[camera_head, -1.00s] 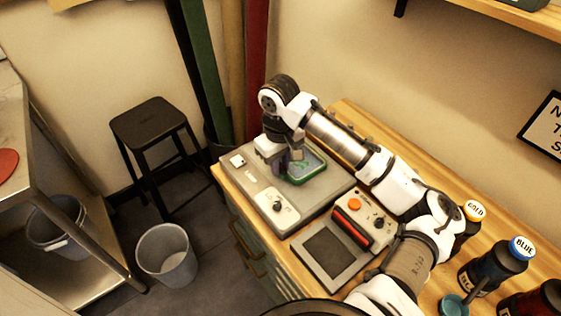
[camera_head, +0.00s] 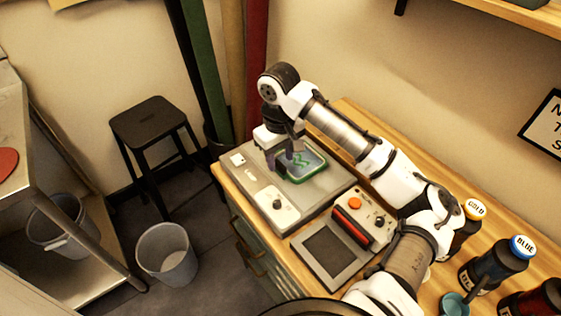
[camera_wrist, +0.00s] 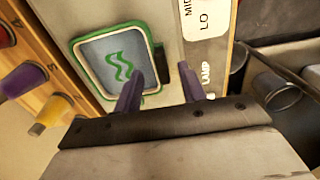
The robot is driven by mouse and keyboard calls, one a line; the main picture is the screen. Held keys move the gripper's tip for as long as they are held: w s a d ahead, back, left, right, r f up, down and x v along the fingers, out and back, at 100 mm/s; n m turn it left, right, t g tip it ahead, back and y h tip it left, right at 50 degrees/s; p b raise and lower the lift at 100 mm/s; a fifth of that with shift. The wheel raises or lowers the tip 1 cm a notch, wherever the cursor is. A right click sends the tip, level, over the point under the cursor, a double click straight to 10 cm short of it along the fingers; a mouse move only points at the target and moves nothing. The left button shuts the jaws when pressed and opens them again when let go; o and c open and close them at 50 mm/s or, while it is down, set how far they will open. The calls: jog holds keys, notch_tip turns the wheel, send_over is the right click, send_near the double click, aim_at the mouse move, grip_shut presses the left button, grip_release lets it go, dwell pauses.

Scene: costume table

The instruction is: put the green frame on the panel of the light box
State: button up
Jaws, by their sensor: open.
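The green frame (camera_head: 318,174) lies flat on the light box (camera_head: 245,182), around the bluish-grey panel (camera_head: 314,161) that bears a green wavy mark. In the wrist view the green frame (camera_wrist: 78,60) borders the panel (camera_wrist: 103,60) on the sides that show, with part of its near side behind a finger. My gripper (camera_head: 284,166) is above the light box at the left edge of the frame. In the wrist view its two purple fingers (camera_wrist: 165,93) are apart with nothing held between them, one near the frame's corner, the other over the light box's casing.
A device with a dark screen (camera_head: 325,252) and a red bar stands in front of the light box. Paint bottles (camera_head: 490,268) stand at the right. A black stool (camera_head: 150,120) and a bin (camera_head: 167,254) are on the floor at left.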

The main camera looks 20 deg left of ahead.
notch_tip(320, 180, up, 10)
jog(key=shift+f, duration=0.15)
jog(key=shift+s, duration=0.1)
dwell(0.3)
